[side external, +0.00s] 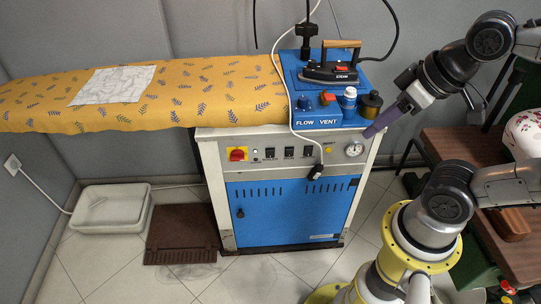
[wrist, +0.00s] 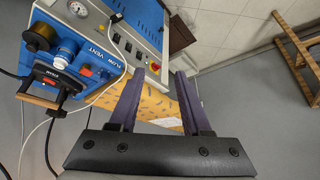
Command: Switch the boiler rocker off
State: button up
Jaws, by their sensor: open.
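The control panel (side external: 330,151) is on the upper front of a blue and white ironing cabinet. It carries several small black rockers, one of them at the left of the row (side external: 270,153); their labels and on/off positions are too small to read. The rockers also show in the wrist view (wrist: 127,47). A red and yellow rotary switch (side external: 237,154) is at the panel's left, with a small light beside it. My gripper (side external: 369,132) is open and empty, its purple fingers above and right of the pressure gauge (side external: 354,149), apart from the rockers.
A white cable with a black plug (side external: 315,172) hangs over the panel's front, right of the rockers. A yellow patterned ironing board (side external: 200,92) extends left. Wooden table (side external: 450,145) at right.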

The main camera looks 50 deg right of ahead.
jog(key=shift+c, duration=1.2)
jog(key=w+r+t, duration=0.1)
jog(key=w+r+n, duration=0.1)
jog(key=w, duration=0.1)
jog(key=w+r+t, duration=0.1)
jog(key=shift+w+n+t, duration=0.25)
jog(key=shift+n+t, duration=0.05)
jog(key=shift+n, duration=0.1)
grip_shut()
jog(key=w+d+f+n+t, duration=0.1)
jog(key=w+f+n+t, duration=0.2)
jog(key=w, duration=0.7)
jog(key=w+d+f+n, duration=0.1)
jog(key=w+f+n, duration=0.1)
jog(key=w+f, duration=0.65)
notch_tip(320, 180, down, 18)
jog(key=s+d+g, duration=0.1)
jog(key=g, duration=0.2)
jog(key=shift+d+n+h, duration=0.2)
jog(key=shift+n+h, duration=0.2)
jog(key=shift+f, duration=0.1)
